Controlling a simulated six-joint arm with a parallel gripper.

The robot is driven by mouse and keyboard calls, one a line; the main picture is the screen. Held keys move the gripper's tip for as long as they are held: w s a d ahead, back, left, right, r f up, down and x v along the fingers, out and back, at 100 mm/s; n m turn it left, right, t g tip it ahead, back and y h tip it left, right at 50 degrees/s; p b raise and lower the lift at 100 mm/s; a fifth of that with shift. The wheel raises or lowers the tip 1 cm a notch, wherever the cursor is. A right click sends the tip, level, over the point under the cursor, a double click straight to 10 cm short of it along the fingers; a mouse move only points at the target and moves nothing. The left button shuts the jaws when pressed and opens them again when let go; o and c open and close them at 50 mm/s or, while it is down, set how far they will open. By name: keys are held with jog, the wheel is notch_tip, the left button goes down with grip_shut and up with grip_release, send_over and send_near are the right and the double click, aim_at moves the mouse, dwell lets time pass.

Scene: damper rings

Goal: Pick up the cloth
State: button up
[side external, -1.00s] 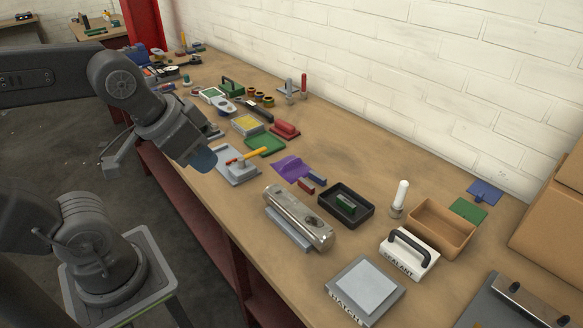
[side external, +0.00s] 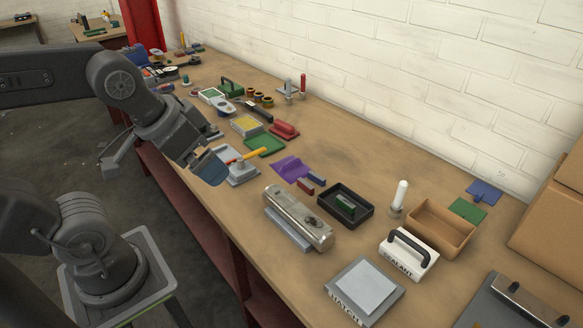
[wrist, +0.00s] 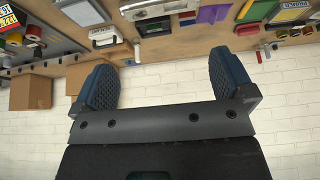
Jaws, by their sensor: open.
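A purple, irregular flat piece that looks like the cloth (side external: 290,168) lies on the workbench in the middle of the side view. It also appears as a purple patch near the top of the wrist view (wrist: 213,13). My gripper (side external: 210,168) is to the left of the cloth in the side view, above the bench's front edge and apart from the cloth. In the wrist view my gripper (wrist: 164,84) has its two blue ribbed fingertips spread wide, with nothing between them.
A grey tool with an orange handle (side external: 251,154) lies between my gripper and the cloth. A metal cylinder block (side external: 298,216) and a black tray (side external: 360,216) stand nearby. A white brick wall (side external: 420,80) backs the bench.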

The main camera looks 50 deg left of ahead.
jog(key=w+a+r+n+g, duration=0.1)
jog(key=w+a+r+n, duration=0.2)
jog(key=w, duration=0.6)
jog(key=n+g, duration=0.5)
jog(key=n, duration=0.9)
send_over(291, 162)
notch_tip(291, 162, down, 16)
notch_tip(291, 162, down, 14)
jog(key=shift+w, duration=0.1)
jog(key=shift+c, duration=0.4)
jog(key=c, duration=0.8)
jog(key=shift+r, duration=0.1)
